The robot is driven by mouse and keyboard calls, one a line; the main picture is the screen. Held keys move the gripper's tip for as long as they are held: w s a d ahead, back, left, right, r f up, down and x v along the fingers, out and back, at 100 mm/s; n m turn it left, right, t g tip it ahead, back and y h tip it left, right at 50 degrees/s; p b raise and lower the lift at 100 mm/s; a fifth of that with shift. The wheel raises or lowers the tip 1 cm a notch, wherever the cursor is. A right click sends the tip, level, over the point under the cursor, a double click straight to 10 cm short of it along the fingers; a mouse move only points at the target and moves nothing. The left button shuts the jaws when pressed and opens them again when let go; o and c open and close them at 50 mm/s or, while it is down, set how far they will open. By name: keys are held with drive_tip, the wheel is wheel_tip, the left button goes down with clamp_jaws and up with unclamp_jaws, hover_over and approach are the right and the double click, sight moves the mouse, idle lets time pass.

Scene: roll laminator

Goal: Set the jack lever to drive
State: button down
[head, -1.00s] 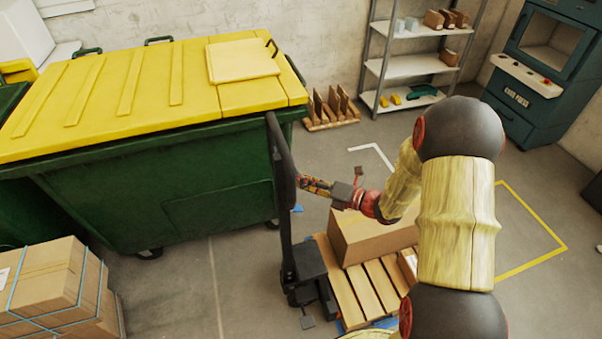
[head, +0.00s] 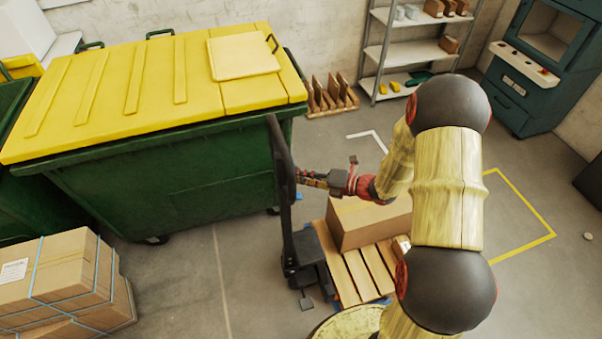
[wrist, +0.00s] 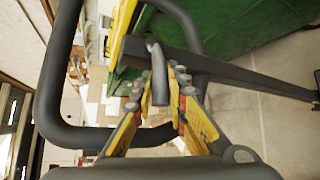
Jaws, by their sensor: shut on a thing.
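The pallet jack (head: 302,262) stands left of my arm, with its dark handle (head: 281,150) upright in front of the green bin. In the wrist view the handle loop (wrist: 47,95) is large and close, around my gripper. The jack lever (wrist: 158,72) is a short grey bar inside the loop. My gripper (head: 301,176) is at the handle; in the wrist view its yellow fingers (wrist: 160,90) are closed on the lever, one on each side. The lever is hidden in the head view, so I cannot tell its setting there.
A pallet (head: 361,277) with a cardboard box (head: 366,222) sits on the jack's right side. The green bin (head: 190,175) with a yellow lid is close behind the handle. Strapped boxes (head: 58,270) stand at lower left. The floor inside the yellow line at right is clear.

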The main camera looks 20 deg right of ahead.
drive_tip(key=shift+r, duration=0.1)
drive_tip(key=c, duration=1.8)
unclamp_jaws()
drive_tip(key=shift+c, duration=0.2)
drive_tip(key=shift+o, duration=0.5)
drive_tip(key=v, duration=1.2)
